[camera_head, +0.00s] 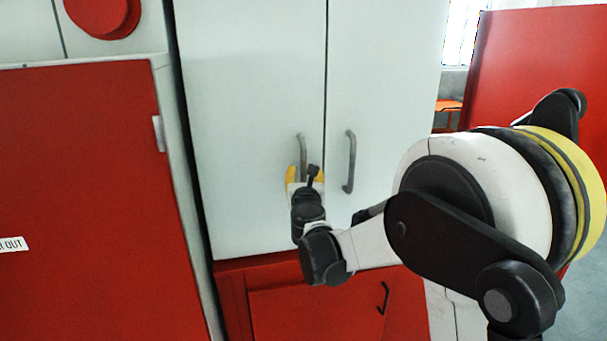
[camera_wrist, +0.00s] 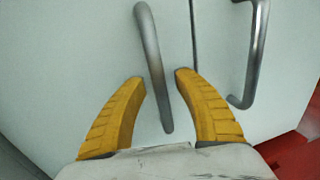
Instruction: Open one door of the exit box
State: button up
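The box has two tall pale doors side by side, the left door (camera_head: 255,90) and the right door (camera_head: 385,80). Each has a grey bar handle near the middle seam: the left handle (camera_head: 301,148) and the right handle (camera_head: 350,162). My gripper (camera_head: 303,175) is at the lower part of the left handle. In the wrist view its two yellow fingers (camera_wrist: 160,76) are spread apart, with the left handle (camera_wrist: 153,60) between them and gaps visible on both sides. The right handle (camera_wrist: 256,55) is outside the fingers, to the right. Both doors look shut.
A red panel (camera_head: 90,190) in a pale frame stands at the left, near the left door. Below the doors is a red lower front (camera_head: 320,305) with a dark handle (camera_head: 384,298). Another red panel (camera_head: 540,60) stands at the right.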

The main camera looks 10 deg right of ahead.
grip_shut()
